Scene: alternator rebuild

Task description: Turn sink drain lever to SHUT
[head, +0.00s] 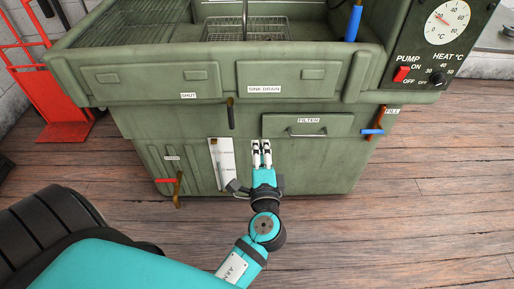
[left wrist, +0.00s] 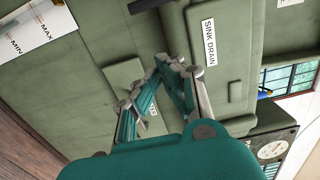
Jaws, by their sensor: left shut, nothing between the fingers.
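The sink drain lever (head: 230,113) is a dark handle with a small brass-coloured top, hanging straight down on the front of the green parts washer. The SHUT label (head: 188,95) is to its upper left and the SINK DRAIN label (head: 264,89) to its upper right. My left gripper (head: 261,146) is shut and empty, lower and to the right of the lever, apart from it, before the washer's front. In the left wrist view its fingertips (left wrist: 170,61) meet below the SINK DRAIN label (left wrist: 209,43); a dark handle (left wrist: 146,4), apparently the lever, is cut by the top edge.
A FILTER drawer (head: 307,127) with a bar handle is right of the gripper. A red-handled valve (head: 176,188) and a MIN/MAX gauge plate (head: 221,164) are at lower left. Wooden floor lies in front.

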